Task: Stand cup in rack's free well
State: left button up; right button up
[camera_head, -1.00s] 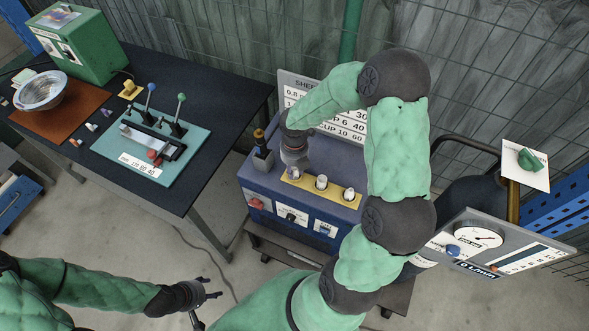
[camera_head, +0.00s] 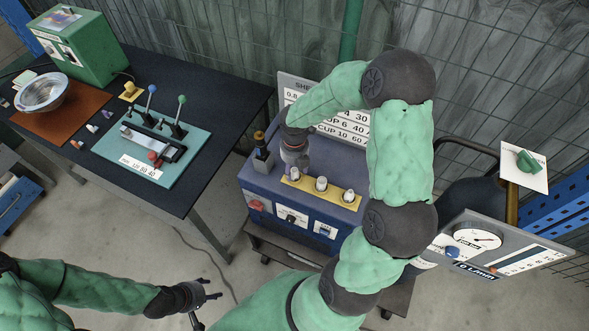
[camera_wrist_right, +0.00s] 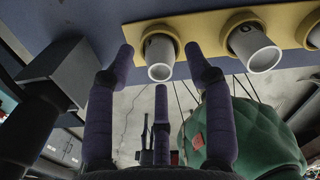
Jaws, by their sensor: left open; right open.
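A yellow rack strip (camera_head: 333,190) lies on top of the blue cabinet. Several white cups stand in a row along it: a left cup (camera_head: 296,175), a middle cup (camera_head: 321,184) and a right cup (camera_head: 348,196). My right gripper (camera_wrist_right: 160,52) is open, its fingers spread around the left cup (camera_wrist_right: 160,71) in the wrist view, with gaps showing beside it. The middle cup (camera_wrist_right: 262,58) is outside the fingers. I cannot make out an empty well. My left gripper (camera_head: 207,296) is open and empty over the floor, far from the rack.
The blue cabinet (camera_head: 262,190) has a dark post (camera_head: 263,158) left of the rack and a printed sign behind it. A black table (camera_head: 190,85) with a metal bowl (camera_head: 42,92) and lever board is at left. A gauge panel (camera_head: 505,240) stands at right.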

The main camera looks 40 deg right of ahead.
aim_at(295, 170)
notch_tip(295, 170, up, 10)
jog(key=p, duration=0.2)
jog(key=a+f+m+y, duration=0.1)
jog(key=a+f+m, duration=0.2)
jog(key=a+f, duration=0.1)
jog(key=a+f+m, duration=0.3)
jog(key=f, duration=0.1)
jog(key=shift+w+a+y, duration=0.15)
jog(key=shift+a+y, duration=0.2)
jog(key=shift+y, duration=0.05)
jog(key=s+a+f+m+y, duration=0.1)
jog(key=s+a+f+m, duration=0.4)
jog(key=a+f+m, duration=0.3)
jog(key=s+a+f+m+y, duration=0.1)
jog(key=s+a+f+m, duration=0.5)
jog(key=m, duration=1)
notch_tip(295, 170, down, 3)
jog(key=shift+s+a+f, duration=0.1)
jog(key=shift+s+a, duration=0.15)
jog(key=shift+a, duration=0.75)
notch_tip(295, 170, down, 9)
jog(key=b, duration=0.9)
